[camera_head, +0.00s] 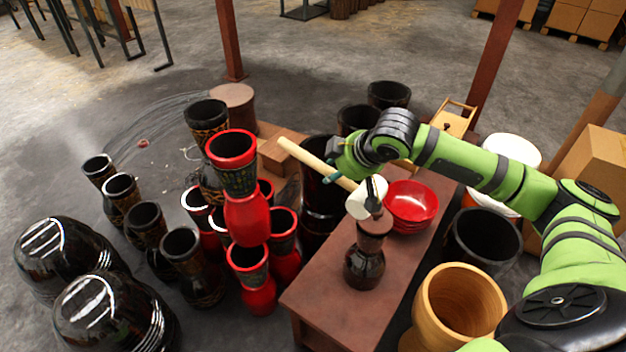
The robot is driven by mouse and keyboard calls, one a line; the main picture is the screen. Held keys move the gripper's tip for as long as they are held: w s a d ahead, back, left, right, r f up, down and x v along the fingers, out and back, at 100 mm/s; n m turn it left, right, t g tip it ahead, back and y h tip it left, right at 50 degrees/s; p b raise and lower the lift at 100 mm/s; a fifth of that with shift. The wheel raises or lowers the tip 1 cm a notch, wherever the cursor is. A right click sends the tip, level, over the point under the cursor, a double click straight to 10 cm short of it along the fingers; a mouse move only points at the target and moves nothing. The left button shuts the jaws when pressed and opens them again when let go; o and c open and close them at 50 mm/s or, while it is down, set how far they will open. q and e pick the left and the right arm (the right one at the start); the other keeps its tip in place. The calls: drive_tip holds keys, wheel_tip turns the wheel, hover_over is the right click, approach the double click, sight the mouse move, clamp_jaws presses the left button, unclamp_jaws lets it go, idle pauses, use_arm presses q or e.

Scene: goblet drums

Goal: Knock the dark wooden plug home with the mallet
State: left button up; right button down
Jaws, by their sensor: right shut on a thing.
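My right gripper (334,167) is shut on the pale wooden handle of the mallet (303,154), above the brown bench. The mallet's white head (362,200) is at the right end of the handle, close beside the dark wooden plug (374,196). I cannot tell whether head and plug touch. The plug stands upright above the brown top of a small dark goblet drum (364,266) on the bench; its lower end is hard to make out. My left gripper is not in view.
Red bowls (411,204) sit on the brown bench (335,294), right of the small drum. Red goblet drums (244,215) and several black drums (182,252) crowd its left side. A wooden drum (461,302) stands at the right. The bench's front end is clear.

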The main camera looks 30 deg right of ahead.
drive_tip(key=d+r+p, duration=0.2)
drive_tip(key=d+r, duration=0.1)
drive_tip(key=d, duration=0.2)
use_arm(q)
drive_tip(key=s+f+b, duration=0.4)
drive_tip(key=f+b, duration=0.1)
drive_tip(key=b, duration=0.1)
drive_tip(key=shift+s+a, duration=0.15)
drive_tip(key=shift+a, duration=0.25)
use_arm(e)
drive_tip(key=f, duration=0.3)
drive_tip(key=w+f, duration=0.1)
drive_tip(key=f, duration=0.1)
drive_tip(key=shift+d+f, duration=0.1)
drive_tip(key=shift+d, duration=0.15)
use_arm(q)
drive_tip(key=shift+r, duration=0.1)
use_arm(e)
wheel_tip(320, 180, down, 5)
drive_tip(key=b, duration=0.1)
use_arm(q)
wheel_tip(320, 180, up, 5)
drive_tip(key=p, duration=0.5)
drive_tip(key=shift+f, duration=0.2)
use_arm(e)
wheel_tip(320, 180, up, 5)
drive_tip(key=shift+s+f, duration=0.1)
